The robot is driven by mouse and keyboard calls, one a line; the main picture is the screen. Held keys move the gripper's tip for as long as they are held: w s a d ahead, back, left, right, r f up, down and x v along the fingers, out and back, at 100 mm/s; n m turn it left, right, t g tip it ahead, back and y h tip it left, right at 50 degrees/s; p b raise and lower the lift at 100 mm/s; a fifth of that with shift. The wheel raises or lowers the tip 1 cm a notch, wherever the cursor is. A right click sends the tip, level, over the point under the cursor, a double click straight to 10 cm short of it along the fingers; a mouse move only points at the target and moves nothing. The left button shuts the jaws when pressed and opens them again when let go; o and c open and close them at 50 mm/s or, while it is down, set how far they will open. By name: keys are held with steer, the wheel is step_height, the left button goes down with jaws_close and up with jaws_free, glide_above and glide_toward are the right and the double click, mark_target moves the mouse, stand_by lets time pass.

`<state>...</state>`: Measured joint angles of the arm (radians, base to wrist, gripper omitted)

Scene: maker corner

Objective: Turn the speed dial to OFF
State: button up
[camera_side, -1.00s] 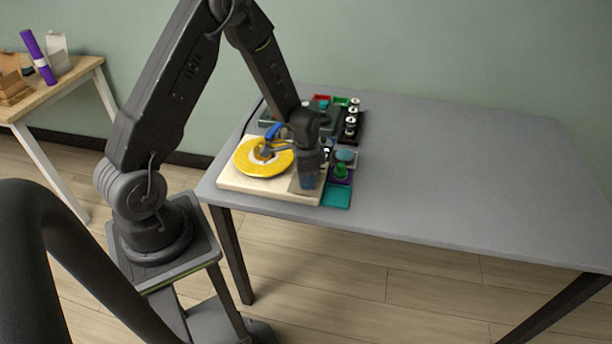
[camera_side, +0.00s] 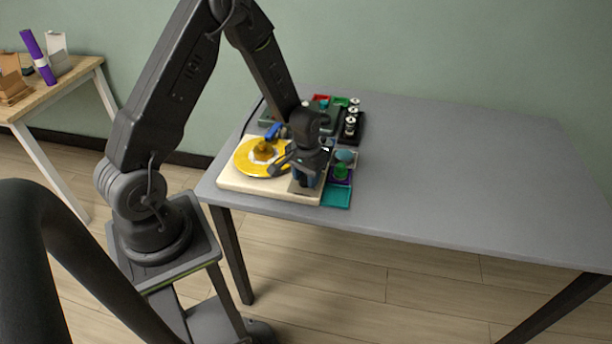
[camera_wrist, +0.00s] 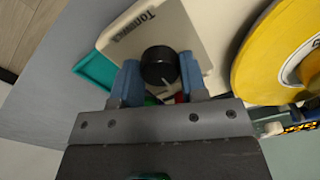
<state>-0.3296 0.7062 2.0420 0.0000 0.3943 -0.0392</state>
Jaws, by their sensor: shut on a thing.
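The speed dial (camera_wrist: 160,66) is a round black knob with a pale pointer line, on the light control panel (camera_wrist: 145,35) marked "Tonwick" in the wrist view. The panel is a corner of a cream machine (camera_side: 245,184) with a yellow disc on top. My gripper (camera_wrist: 160,78) is shut on the dial, one blue finger on each side. In the side view my gripper (camera_side: 305,180) points down at the machine's front right corner and hides the dial. The dial's pointer aims to the lower right in the wrist view. No OFF mark is legible.
The yellow disc (camera_side: 247,168) lies close to my gripper on the left. Small coloured trays, including a teal one (camera_side: 336,196), stand right of the machine. A dark rack of spools (camera_side: 350,128) stands behind. The grey table's right side (camera_side: 470,180) is clear.

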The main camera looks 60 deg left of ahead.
mark_target(306, 178)
steer(key=shift+w, duration=0.1)
stand_by(0.5)
steer(key=o, duration=0.9)
steer(key=shift+r, duration=0.15)
steer(key=shift+r, duration=6.8)
steer(key=s+d+r+m+t, duration=0.1)
steer(key=s+d+r+t, duration=0.1)
steer(key=s+d+r, duration=0.2)
steer(key=s+d+r+m+t, duration=0.1)
steer(key=s+d+r, duration=0.3)
steer(key=s+r, duration=0.3)
steer(key=s+d+r+m+t, duration=0.2)
steer(key=s+d+r, duration=0.2)
steer(key=s+r, duration=0.1)
steer(key=shift+s+d+r+t, duration=0.25)
steer(key=shift+s+t, duration=0.05)
steer(key=shift+s, duration=0.3)
